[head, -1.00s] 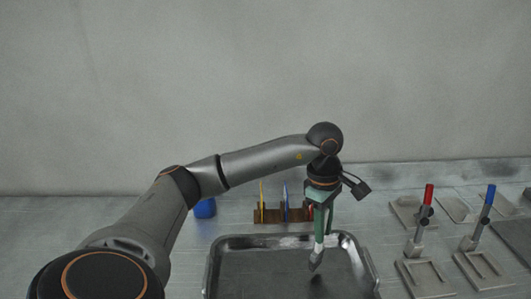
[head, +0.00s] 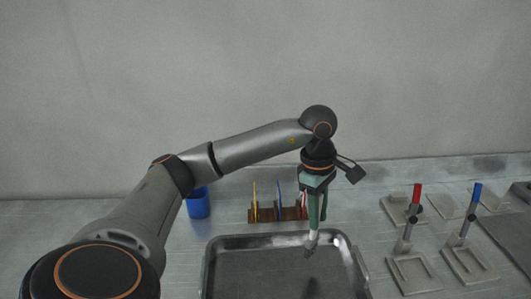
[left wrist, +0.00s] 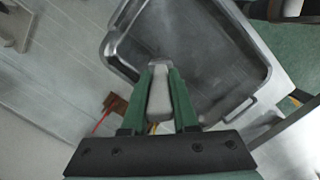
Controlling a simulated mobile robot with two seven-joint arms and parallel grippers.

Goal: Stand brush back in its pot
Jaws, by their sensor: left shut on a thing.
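My left gripper (head: 314,227) is shut on the brush (head: 311,243), a pale piece with a grey end that points down. It hangs over the back part of the metal tray, clear of its floor. In the left wrist view the brush (left wrist: 160,95) lies between the two green fingers, partly hidden by them. A blue pot (head: 198,204) stands on the table behind the tray, to the left of the gripper and partly beside my arm. My right gripper is not in view.
The metal tray (head: 209,262) lies in front. A brown rack (head: 265,215) with yellow, blue and red tools stands behind it, near the gripper. At the right are grey plates and fixtures with a red handle (head: 416,195) and a blue handle (head: 474,197).

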